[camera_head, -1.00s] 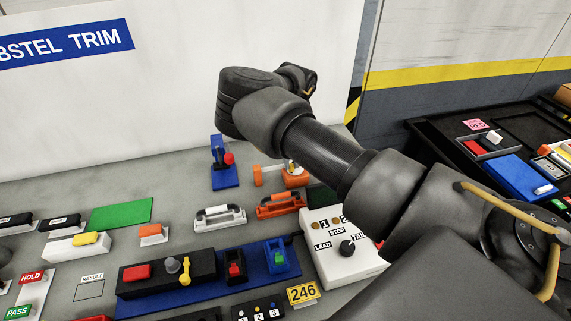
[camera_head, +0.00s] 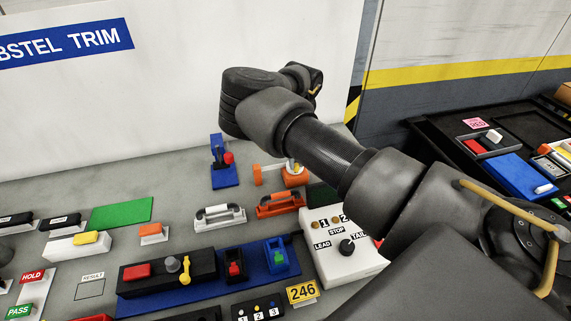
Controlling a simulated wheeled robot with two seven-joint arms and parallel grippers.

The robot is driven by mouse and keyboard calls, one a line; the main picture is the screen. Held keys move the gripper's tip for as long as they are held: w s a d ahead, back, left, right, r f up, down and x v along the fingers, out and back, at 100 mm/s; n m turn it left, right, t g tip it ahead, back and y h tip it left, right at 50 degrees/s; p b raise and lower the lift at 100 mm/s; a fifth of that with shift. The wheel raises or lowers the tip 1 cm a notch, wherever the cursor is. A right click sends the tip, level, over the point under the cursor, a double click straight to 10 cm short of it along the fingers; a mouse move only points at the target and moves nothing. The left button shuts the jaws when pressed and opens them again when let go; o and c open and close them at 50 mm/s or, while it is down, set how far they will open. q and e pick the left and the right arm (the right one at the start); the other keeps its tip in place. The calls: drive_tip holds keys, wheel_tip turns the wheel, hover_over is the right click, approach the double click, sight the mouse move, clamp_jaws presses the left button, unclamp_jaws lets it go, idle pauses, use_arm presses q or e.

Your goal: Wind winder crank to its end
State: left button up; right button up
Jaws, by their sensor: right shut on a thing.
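An orange winder (camera_head: 295,180) stands at the back of the bench, just below my right arm's forearm in the picture. A small pale and yellow part shows at its top, where the crank and my right gripper (camera_head: 292,166) meet. My right arm crosses in front and hides most of the gripper and the crank. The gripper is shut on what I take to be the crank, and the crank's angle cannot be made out.
A blue stand with a red knob (camera_head: 222,163) is left of the winder. A white switch box (camera_head: 338,262) is nearby. A dark side table (camera_head: 431,125) stands at right.

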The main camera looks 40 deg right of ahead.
drive_tip(key=shift+s+d+f, duration=0.1)
drive_tip(key=shift+s+d, duration=0.15)
drive_tip(key=shift+d, duration=0.1)
drive_tip(key=shift+d, duration=0.45)
drive_tip(key=o, duration=0.5)
drive_tip(key=shift+o, duration=0.2)
wheel_tip(320, 180, up, 7)
drive_tip(key=p, duration=0.4)
drive_tip(key=shift+a, duration=0.1)
